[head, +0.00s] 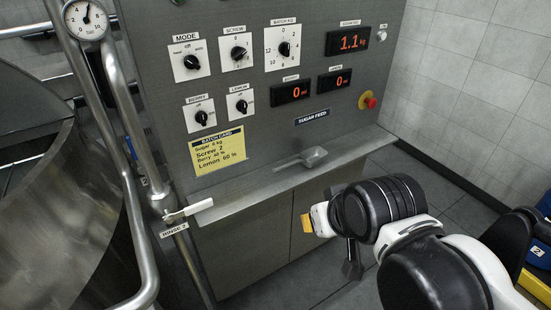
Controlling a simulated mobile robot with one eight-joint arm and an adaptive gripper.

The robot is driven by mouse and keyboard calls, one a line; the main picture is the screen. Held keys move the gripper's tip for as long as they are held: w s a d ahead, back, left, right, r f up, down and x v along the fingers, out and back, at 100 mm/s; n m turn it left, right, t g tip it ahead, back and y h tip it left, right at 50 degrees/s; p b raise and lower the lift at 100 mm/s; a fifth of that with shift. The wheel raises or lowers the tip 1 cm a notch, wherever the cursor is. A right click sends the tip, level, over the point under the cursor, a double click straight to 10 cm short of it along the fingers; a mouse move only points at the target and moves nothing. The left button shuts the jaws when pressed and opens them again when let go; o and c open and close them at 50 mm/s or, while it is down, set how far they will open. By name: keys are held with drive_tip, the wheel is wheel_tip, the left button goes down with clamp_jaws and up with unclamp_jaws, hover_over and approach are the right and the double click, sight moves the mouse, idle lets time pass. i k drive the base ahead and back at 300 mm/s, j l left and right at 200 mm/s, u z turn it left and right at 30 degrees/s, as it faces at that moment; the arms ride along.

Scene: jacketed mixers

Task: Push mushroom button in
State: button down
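The mushroom button (370,102) is red on a yellow base. It is on the right side of the grey control panel (250,135) and stands out from its face. My gripper (330,245) is in front of the lower cabinet, below and a little left of the button and well apart from it. The gripper is seen side-on, with a yellow-tipped part at its left and a dark part hanging below. The gap between its fingers cannot be made out. Nothing is seen held in it.
A ledge (260,183) with a metal scoop (314,157) juts out below the panel. Several dials and red displays (348,40) fill the panel. Pipes and a steel vessel (60,215) stand at left. Floor (425,180) right of the cabinet is open.

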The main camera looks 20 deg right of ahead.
sight(372, 102)
drive_tip(key=i+l, duration=0.35)
drive_tip(key=l, duration=0.2)
drive_tip(key=i+l+z, duration=0.15)
drive_tip(key=i+l, duration=0.2)
drive_tip(key=l, duration=0.2)
